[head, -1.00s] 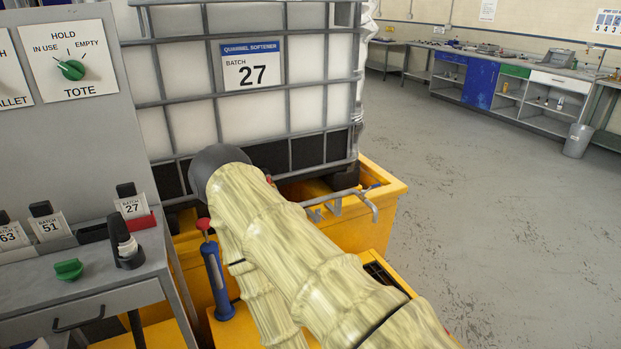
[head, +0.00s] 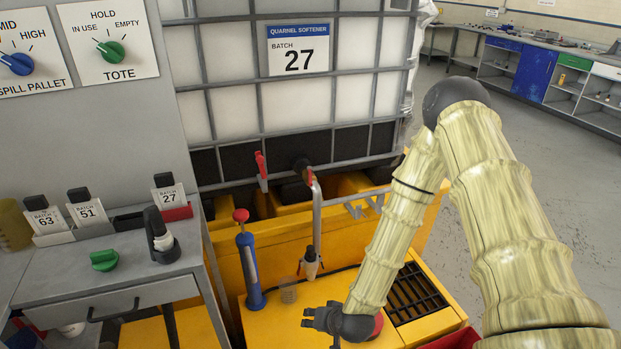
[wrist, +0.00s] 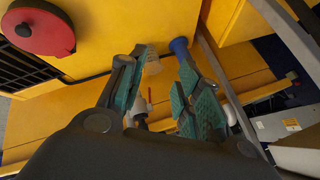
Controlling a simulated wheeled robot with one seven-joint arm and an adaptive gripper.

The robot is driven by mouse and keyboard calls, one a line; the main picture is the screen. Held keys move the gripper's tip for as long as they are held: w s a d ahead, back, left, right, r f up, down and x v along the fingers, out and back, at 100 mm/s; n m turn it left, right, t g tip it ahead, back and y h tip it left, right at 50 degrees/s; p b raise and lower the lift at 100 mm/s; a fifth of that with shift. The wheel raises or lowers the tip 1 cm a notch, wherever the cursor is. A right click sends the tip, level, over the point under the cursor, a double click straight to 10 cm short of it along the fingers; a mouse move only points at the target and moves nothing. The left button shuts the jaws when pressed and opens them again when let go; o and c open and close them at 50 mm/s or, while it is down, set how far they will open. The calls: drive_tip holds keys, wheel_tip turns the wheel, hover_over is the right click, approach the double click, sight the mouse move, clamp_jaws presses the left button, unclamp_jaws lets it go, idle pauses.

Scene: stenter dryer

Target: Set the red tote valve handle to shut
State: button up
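The tote (head: 228,107), a white caged tank labelled Quarnel Softener batch 27, stands at the back. A red handle (head: 261,168) stands nearly upright at its lower front in the head view, left of the dark outlet (head: 301,165). A smaller red part (head: 309,178) shows by the grey pipe; I cannot tell which red part is the valve handle. My gripper (head: 306,318) is low over the yellow deck, in front of and below the tote, away from both. In the wrist view its fingers (wrist: 156,62) are apart and empty.
A blue pump with a red knob (head: 248,270) and a grey bent pipe (head: 317,225) stand between my gripper and the tote. A black grate (head: 416,294) lies right. A grey bench (head: 128,270) with batch tags is left. A red disc (wrist: 38,26) shows in the wrist view.

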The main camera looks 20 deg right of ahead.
drive_tip(key=w+d+r+m+t, duration=0.3)
drive_tip(key=w+r+t, duration=0.1)
drive_tip(key=w+r, duration=0.9)
drive_tip(key=m+t+h+p, duration=0.1)
drive_tip(key=m+t+h, duration=0.1)
drive_tip(key=m+t, duration=0.15)
approach(310, 177)
drive_tip(key=shift+n+t, duration=0.25)
drive_tip(key=shift+t, duration=0.2)
drive_tip(key=x, duration=0.3)
drive_tip(key=f+p+x, duration=0.1)
drive_tip(key=x, duration=0.2)
drive_tip(key=p+x, duration=0.1)
drive_tip(key=x, duration=0.3)
drive_tip(key=shift+f, duration=0.3)
drive_tip(key=shift+d, duration=0.1)
clamp_jaws()
